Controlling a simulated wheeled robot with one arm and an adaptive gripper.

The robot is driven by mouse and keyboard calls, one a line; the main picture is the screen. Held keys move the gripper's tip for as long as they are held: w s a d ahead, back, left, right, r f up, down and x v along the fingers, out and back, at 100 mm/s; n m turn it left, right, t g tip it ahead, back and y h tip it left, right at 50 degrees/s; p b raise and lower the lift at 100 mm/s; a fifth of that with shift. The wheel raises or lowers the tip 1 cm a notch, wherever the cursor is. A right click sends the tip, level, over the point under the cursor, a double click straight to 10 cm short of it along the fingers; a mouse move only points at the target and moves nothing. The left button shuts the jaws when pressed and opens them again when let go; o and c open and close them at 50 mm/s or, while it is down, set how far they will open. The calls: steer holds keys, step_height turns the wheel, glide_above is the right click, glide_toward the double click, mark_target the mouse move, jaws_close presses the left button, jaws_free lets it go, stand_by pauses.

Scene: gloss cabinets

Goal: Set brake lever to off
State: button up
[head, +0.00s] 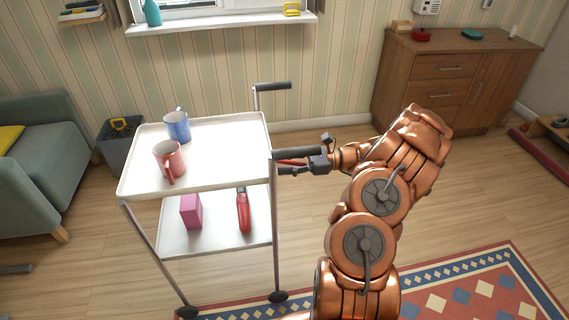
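A white two-shelf trolley (205,186) stands left of my arm. Its two dark handle grips, a far one (272,86) and a near one (297,153), stick out from its right side. A small red lever (291,162) shows just under the near grip; it appears to be the brake lever. My gripper (284,168) reaches in from the right, its dark fingers at the lever, close under the near grip. Whether the fingers touch or close on the lever is too small to tell. No off marking is readable.
A blue mug (177,125) and a red mug (169,160) stand on the top shelf. A pink box (191,211) and a red object (243,210) are on the lower shelf. A patterned rug (480,295) lies below; a wooden cabinet (440,72) stands behind right.

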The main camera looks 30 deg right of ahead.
jaws_close()
stand_by(0.7)
